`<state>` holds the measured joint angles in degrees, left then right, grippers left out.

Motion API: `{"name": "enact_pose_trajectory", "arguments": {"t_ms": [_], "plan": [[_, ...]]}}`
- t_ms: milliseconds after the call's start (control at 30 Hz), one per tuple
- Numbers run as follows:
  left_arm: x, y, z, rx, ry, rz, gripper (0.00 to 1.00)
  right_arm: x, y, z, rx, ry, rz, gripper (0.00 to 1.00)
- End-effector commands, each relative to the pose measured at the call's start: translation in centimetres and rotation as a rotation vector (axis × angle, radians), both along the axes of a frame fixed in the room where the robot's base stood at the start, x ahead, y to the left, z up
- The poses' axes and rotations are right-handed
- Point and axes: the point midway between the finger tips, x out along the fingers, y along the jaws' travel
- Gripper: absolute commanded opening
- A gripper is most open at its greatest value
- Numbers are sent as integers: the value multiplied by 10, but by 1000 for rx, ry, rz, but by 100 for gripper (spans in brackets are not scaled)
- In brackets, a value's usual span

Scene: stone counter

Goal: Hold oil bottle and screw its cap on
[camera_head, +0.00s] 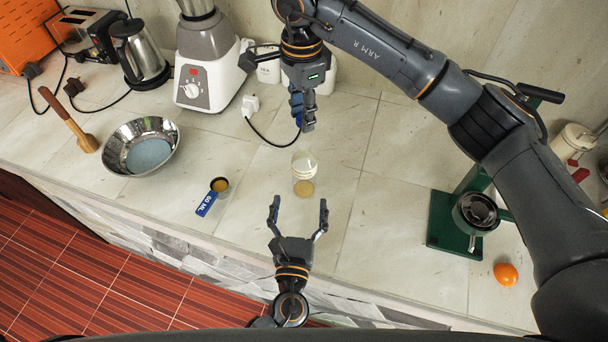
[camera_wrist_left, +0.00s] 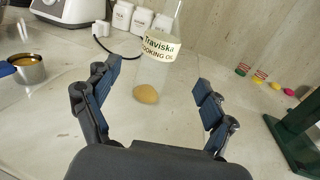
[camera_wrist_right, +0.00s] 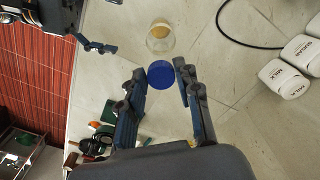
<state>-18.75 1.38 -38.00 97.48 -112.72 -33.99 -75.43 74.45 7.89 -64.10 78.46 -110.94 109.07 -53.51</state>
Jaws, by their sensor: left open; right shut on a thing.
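The oil bottle (camera_head: 303,175) stands upright on the counter, clear, with a little yellow oil at its base. Its label reads "Traviska Cooking Oil" in the left wrist view (camera_wrist_left: 160,48). My left gripper (camera_head: 298,207) is open and empty, in front of the bottle, with its fingers spread toward it. My right gripper (camera_head: 306,128) is behind and above the bottle in the head view. It is shut on the blue cap (camera_wrist_right: 160,74), which shows between its fingertips in the right wrist view. The cap is apart from the bottle (camera_wrist_right: 160,40) in that view.
A measuring cup (camera_head: 219,185) with a blue handle and a metal bowl (camera_head: 140,147) lie to the left. A blender (camera_head: 206,70) and white canisters stand behind. A green press (camera_head: 456,222) and an orange fruit (camera_head: 506,274) are at the right. The counter around the bottle is clear.

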Motion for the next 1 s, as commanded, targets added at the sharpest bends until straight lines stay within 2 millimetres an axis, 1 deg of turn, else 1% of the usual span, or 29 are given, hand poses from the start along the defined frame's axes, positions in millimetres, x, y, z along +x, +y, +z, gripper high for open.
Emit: {"name": "enact_pose_trajectory", "arguments": {"t_ms": [400, 533, 600, 733, 1000], "plan": [[76, -7, 2, -2, -3, 1, 83, 0, 0, 0, 0, 0, 0, 24], [95, -8, 1, -1, -1, 1, 83, 0, 0, 0, 0, 0, 0, 24], [101, -9, 1, -2, -1, 0, 83, 0, 0, 0, 0, 0, 0, 24], [109, -10, 1, -2, -1, 0, 83, 0, 0, 0, 0, 0, 0, 24], [111, -10, 0, -2, 0, 0, 83, 0, 0, 0, 0, 0, 0, 24]]}}
